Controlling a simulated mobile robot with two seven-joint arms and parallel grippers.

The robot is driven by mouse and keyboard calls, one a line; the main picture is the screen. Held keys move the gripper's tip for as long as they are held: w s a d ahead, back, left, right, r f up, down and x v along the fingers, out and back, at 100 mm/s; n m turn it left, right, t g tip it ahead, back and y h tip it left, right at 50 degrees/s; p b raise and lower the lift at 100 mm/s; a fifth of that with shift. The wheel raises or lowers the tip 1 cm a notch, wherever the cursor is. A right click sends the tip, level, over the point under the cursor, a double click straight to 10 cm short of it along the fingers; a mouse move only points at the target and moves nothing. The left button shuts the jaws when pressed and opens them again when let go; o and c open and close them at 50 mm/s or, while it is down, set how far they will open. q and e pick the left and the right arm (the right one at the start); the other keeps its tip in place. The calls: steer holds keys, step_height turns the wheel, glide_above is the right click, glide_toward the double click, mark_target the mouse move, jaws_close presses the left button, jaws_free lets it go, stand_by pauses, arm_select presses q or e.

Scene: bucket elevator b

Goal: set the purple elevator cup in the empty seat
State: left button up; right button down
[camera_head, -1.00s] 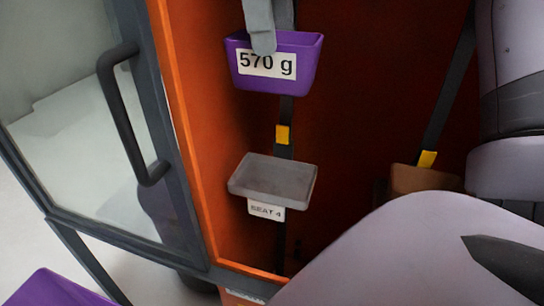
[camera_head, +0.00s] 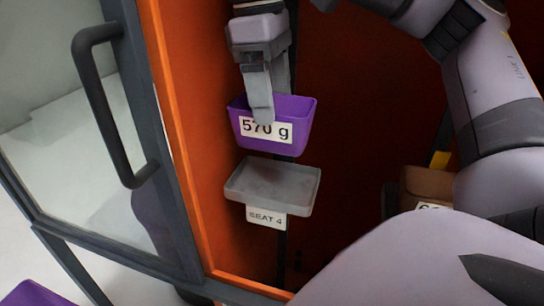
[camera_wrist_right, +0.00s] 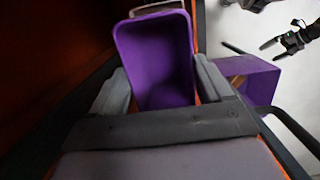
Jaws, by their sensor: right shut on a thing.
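The purple elevator cup (camera_head: 290,133), labelled "570 g", hangs upright in my right gripper (camera_head: 262,105), which is shut on its wall. In the right wrist view the purple cup (camera_wrist_right: 155,60) is empty and sits between the fingers. The seat (camera_head: 270,186) is a grey, shallow, empty tray with a "SEAT 4" tag on its front, on a dark belt. The cup is just above the seat's back edge; I cannot tell whether they touch.
An orange cabinet wall (camera_head: 180,130) and an open glazed door with a dark handle (camera_head: 110,110) are on the left. A brown cup (camera_head: 425,186) on another belt is at the right, partly hidden by my arm. Another purple object (camera_head: 35,294) is at the lower left.

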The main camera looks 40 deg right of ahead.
mark_target(273, 145)
step_height(273, 145, down, 4)
steer(key=shift+r+b, duration=0.25)
steer(key=shift+b, duration=0.45)
steer(key=shift+f, duration=0.4)
step_height(273, 145, down, 4)
steer(key=shift+f, duration=0.15)
arm_select(q)
step_height(273, 145, down, 3)
steer(key=shift+r, duration=0.2)
steer(key=shift+r, duration=0.2)
arm_select(e)
steer(key=shift+f, duration=0.2)
steer(key=shift+s+f, duration=0.15)
steer(key=shift+f, duration=0.4)
jaws_free()
steer(key=shift+f, duration=0.1)
arm_select(q)
steer(key=shift+r, duration=0.1)
arm_select(e)
steer(key=shift+r, duration=0.25)
